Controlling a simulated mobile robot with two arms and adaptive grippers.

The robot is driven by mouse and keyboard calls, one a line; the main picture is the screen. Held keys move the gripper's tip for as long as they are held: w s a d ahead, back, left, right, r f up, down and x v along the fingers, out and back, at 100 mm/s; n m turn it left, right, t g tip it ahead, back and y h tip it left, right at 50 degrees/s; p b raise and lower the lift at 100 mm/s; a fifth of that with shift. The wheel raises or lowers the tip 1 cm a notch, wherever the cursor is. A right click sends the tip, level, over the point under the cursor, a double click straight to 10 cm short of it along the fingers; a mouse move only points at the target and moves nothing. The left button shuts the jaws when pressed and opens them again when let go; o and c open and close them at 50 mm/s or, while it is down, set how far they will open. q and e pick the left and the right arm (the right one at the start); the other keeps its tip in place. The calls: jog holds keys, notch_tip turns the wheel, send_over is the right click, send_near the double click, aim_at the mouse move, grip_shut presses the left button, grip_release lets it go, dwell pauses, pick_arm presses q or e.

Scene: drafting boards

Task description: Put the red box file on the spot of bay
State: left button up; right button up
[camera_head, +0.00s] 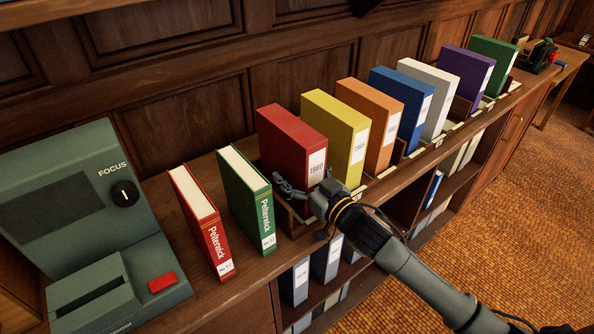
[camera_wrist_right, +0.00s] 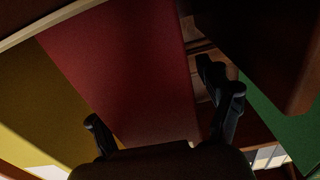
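The red box file (camera_head: 291,143), labelled 1960, stands upright at the left end of a row of coloured box files. It also fills the middle of the right wrist view (camera_wrist_right: 125,70). My right gripper (camera_head: 305,189) is at the lower front of the red file. Its fingers are spread on either side of the file in the right wrist view (camera_wrist_right: 160,115), with a gap beside the right-hand finger. The files stand in a low wooden rack (camera_head: 376,183) with pale tags along its front edge; which spot is meant is unclear. My left gripper is out of view.
The yellow file (camera_head: 337,132) stands close on the right, followed by orange, blue, white, purple and green ones. Green (camera_head: 248,197) and red (camera_head: 203,221) Pelterwick books stand left of the rack. A grey-green focus machine (camera_head: 90,220) stands at far left.

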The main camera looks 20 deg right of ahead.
jog(key=shift+r, duration=0.1)
jog(key=shift+b+v, duration=1)
jog(key=shift+v, duration=4.95)
